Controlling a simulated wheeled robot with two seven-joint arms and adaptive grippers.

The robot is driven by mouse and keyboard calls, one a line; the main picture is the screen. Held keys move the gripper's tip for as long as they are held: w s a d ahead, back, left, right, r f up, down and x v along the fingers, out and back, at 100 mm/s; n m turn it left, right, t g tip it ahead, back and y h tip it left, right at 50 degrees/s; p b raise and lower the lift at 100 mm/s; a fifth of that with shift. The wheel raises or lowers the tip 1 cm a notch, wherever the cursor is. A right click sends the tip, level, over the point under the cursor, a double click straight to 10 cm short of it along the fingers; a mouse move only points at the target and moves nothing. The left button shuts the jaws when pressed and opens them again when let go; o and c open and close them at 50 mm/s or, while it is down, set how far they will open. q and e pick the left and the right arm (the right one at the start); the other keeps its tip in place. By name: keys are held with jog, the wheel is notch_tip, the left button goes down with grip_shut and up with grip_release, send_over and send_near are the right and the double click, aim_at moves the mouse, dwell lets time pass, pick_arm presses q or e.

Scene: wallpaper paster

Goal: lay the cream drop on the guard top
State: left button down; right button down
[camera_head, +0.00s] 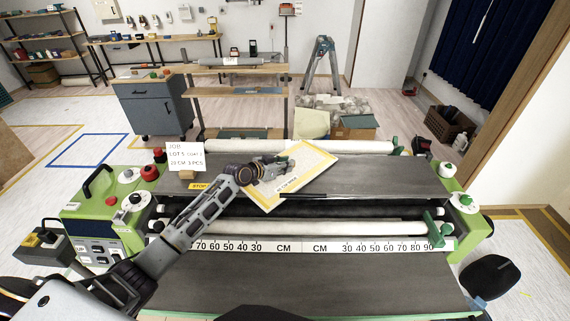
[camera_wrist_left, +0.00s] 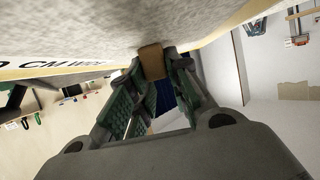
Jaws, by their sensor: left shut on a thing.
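The cream drop (camera_head: 309,163) is a flat pale sheet with a yellow border and a printed strip at its near edge. It is tilted in the picture over the dark guard top (camera_head: 375,177); I cannot tell whether it touches. My left gripper (camera_head: 280,166) is at the drop's left edge. In the left wrist view, the gripper (camera_wrist_left: 155,80) is shut on a small brown tab (camera_wrist_left: 152,62) at the drop, and the drop's pale face (camera_wrist_left: 180,25) fills the top. My right gripper is not in view.
A job card (camera_head: 186,156) and a small brown block (camera_head: 187,175) stand at the guard top's left. Red and black knobs (camera_head: 150,172) are on the green left housing (camera_head: 100,215). White rollers (camera_head: 320,228) and a centimetre scale (camera_head: 290,247) lie in front. The guard top's right part is clear.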

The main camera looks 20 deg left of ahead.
pick_arm(q)
jog(key=shift+f, duration=0.3)
jog(key=c, duration=1.3)
grip_release()
jog(key=shift+r, duration=0.2)
jog(key=shift+v, duration=2.1)
jog(key=shift+b+v, duration=0.65)
jog(key=shift+v, duration=3.25)
jog(key=shift+f, duration=0.1)
